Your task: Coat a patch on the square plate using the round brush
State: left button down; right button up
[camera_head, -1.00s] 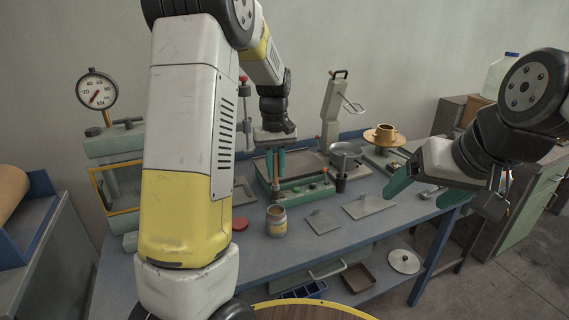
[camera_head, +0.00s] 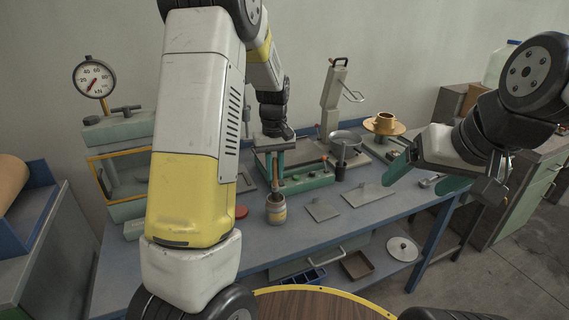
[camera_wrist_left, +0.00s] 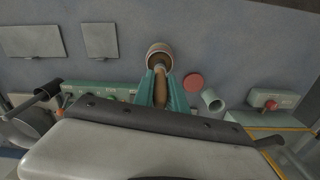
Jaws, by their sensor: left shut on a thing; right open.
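My left gripper (camera_head: 275,160) is shut on the round brush (camera_head: 275,183), holding it upright by its handle. The brush's lower end is at the mouth of the paint can (camera_head: 276,212) and seems to be inside it; the bristles are hidden. In the left wrist view, the teal fingers (camera_wrist_left: 160,88) hold the brown handle, with the can (camera_wrist_left: 160,50) just beyond. The square plate (camera_head: 322,209) lies flat on the bench to the right of the can; it also shows in the left wrist view (camera_wrist_left: 100,40). My right gripper (camera_head: 425,177) is open and empty above the bench's right end.
A longer flat plate (camera_head: 367,194) lies right of the square one. A red disc (camera_head: 241,211) lies left of the can. Behind are a teal-framed device (camera_head: 307,182), a dark cup (camera_head: 340,170) and a pan (camera_head: 346,142). The front of the bench (camera_head: 300,235) is clear.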

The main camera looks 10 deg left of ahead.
pick_arm(q)
jog(key=shift+f, duration=0.6)
dwell(1.5)
jog(key=shift+r, duration=3.55)
